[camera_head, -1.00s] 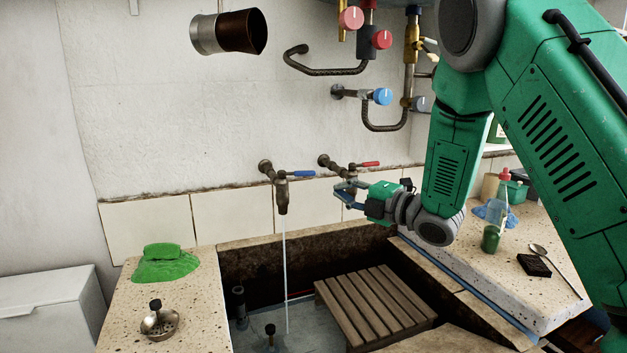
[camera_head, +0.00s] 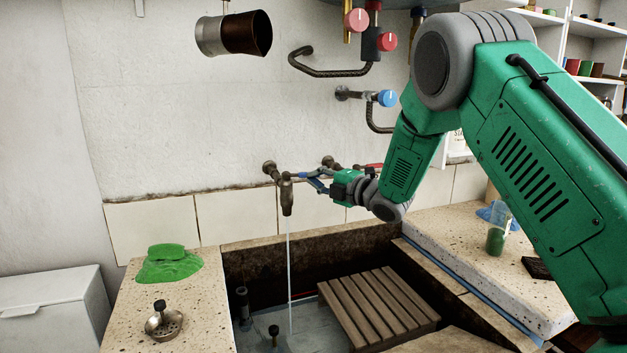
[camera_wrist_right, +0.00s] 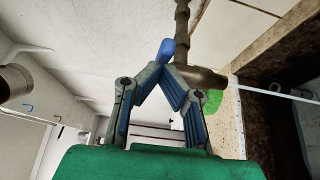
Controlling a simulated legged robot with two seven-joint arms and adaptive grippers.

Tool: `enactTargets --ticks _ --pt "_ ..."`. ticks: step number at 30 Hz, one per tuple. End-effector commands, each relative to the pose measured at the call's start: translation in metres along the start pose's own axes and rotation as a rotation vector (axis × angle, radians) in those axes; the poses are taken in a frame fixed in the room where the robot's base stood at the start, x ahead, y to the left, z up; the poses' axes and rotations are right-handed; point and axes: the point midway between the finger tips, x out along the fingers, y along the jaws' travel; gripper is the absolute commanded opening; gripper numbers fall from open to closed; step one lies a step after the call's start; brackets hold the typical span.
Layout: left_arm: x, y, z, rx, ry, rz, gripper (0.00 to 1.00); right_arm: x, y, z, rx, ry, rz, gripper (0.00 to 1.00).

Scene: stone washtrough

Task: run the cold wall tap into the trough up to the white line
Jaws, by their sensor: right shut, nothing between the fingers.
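The cold wall tap (camera_head: 286,196) has a blue lever (camera_wrist_right: 167,49) and stands over the trough's left part. A thin stream of water (camera_head: 289,268) falls from its spout into the stone trough (camera_head: 318,246). Shallow water (camera_head: 318,322) lies on the trough floor. I cannot make out the white line. My right gripper (camera_head: 315,182) is shut and empty, just right of the cold tap. In the right wrist view its fingertips (camera_wrist_right: 167,72) are close against the blue lever; I cannot tell whether they touch. My left gripper is not in view.
A red-handled tap (camera_head: 329,162) is partly hidden behind my right gripper. A slatted wooden rack (camera_head: 378,305) fills the trough's right part. A dark standpipe (camera_head: 242,303) rises at the left. A green cloth and soap (camera_head: 168,264) and a metal strainer (camera_head: 164,322) lie on the left ledge.

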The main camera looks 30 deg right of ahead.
Motion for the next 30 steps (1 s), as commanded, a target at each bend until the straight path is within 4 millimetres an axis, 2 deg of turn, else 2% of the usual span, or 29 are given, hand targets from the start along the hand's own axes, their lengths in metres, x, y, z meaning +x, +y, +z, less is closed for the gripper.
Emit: enactTargets --ticks 6,16,30 --pt "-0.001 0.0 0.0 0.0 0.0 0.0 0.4 0.001 0.0 0.002 0.0 0.018 0.002 0.0" --pt "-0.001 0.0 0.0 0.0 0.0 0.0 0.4 0.009 -0.002 0.019 -0.002 0.213 0.0 0.0" --pt "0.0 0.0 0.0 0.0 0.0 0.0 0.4 0.014 0.001 0.021 -0.001 0.215 0.001 0.0"
